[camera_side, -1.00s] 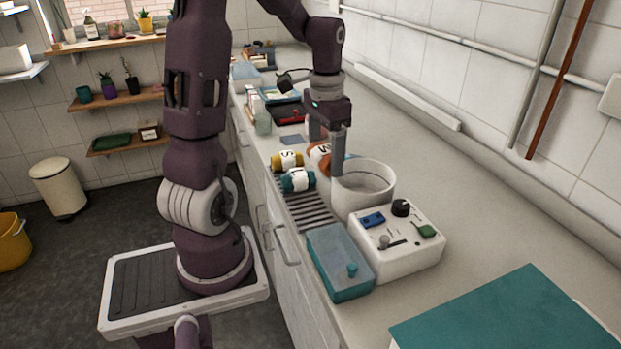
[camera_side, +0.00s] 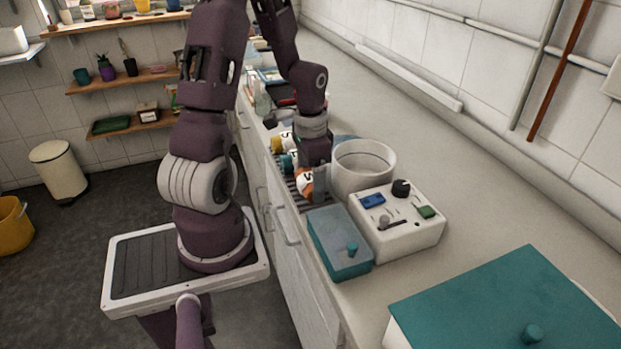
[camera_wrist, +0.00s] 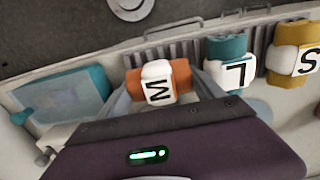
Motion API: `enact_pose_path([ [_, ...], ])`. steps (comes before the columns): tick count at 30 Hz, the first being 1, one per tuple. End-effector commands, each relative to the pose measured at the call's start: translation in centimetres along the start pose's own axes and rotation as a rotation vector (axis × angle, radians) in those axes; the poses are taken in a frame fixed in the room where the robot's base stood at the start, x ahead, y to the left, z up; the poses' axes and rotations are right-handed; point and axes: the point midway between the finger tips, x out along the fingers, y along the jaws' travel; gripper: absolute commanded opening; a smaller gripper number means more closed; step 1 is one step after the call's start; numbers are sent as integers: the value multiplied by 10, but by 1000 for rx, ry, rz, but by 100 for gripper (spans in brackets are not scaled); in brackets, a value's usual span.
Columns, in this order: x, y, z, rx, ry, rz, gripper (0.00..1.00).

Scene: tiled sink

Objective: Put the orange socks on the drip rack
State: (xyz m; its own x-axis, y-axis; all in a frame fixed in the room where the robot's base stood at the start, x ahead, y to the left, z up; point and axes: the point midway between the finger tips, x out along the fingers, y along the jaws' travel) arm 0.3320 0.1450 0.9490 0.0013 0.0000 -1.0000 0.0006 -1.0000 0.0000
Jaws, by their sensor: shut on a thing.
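The orange socks (camera_wrist: 179,80) are a roll with a white band marked M. My gripper (camera_wrist: 161,96) is shut on them, one finger at each side. In the side view the orange socks (camera_side: 305,183) are low at the near end of the drip rack (camera_side: 293,190), partly hidden by my gripper (camera_side: 314,182). The slatted rack (camera_wrist: 190,48) shows behind them in the wrist view. I cannot tell whether they touch the slats. Teal socks marked L (camera_wrist: 228,74) and mustard socks marked S (camera_wrist: 290,60) lie along the rack, beside the orange roll.
A white round tub (camera_side: 364,168) stands right of my gripper. A teal-lidded box (camera_side: 340,243) and a white control box (camera_side: 398,224) stand in front of the rack. A large teal-lidded box (camera_side: 500,300) is at the front right. The counter's right side is clear.

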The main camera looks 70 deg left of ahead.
Motion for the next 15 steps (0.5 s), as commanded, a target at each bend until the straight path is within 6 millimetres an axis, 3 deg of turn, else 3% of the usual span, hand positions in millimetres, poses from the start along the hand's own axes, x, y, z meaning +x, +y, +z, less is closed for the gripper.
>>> enact_pose_path([
  [2,1,0,0,0,0,0,86],
  [11,0,0,0,0,0,0,86],
  [15,-14,-2,0,-2,2,-4,86],
])
